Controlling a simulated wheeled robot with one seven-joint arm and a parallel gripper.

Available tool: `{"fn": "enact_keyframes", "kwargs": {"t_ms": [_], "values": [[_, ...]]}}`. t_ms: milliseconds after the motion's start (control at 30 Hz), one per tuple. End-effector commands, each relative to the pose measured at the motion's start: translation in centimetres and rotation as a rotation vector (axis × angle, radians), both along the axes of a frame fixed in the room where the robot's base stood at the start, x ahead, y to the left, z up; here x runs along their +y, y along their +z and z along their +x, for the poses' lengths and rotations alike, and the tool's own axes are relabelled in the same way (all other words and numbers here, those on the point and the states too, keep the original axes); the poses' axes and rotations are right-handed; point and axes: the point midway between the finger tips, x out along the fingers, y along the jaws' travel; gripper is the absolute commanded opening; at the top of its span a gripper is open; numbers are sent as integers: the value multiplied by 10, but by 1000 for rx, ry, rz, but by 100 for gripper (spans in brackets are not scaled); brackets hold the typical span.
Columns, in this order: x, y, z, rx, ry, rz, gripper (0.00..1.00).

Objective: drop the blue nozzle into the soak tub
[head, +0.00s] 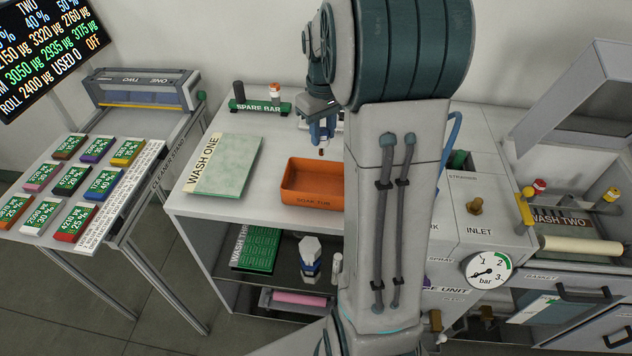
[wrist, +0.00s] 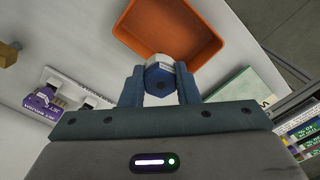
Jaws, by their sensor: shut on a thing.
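The orange soak tub (head: 313,202) stands on the white bench top in the head view. It also shows at the top of the wrist view (wrist: 150,48), and its inside looks empty. My gripper (head: 321,134) is above the bench, over the back part of the tub or just behind it. In the wrist view my gripper (wrist: 160,82) is shut on the blue nozzle (wrist: 158,88), a hexagonal blue piece with a pale part beyond it. In the head view my fingers hide most of the nozzle; only a small tip shows below them.
A green spare bar (head: 258,107) holding upright pieces stands behind the tub. A pale green WASH ONE board (head: 225,165) lies to its left. My arm hides the bench right of the tub. The lower shelf holds a green WASH THREE board (head: 256,249) and a bottle (head: 310,256).

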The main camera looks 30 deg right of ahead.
Motion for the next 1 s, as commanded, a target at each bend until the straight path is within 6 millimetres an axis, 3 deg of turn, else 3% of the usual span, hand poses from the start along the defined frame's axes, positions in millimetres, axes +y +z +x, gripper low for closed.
{"fn": "enact_keyframes", "kwargs": {"t_ms": [300,700,733,800,1000], "values": [[-1,-42,0,0,-2,0,0],[-2,-48,0,0,-4,-1,0],[-2,-48,0,0,-4,-1,37],[-2,-48,0,0,-5,-1,54],[-2,-48,0,0,-5,0,54]]}}
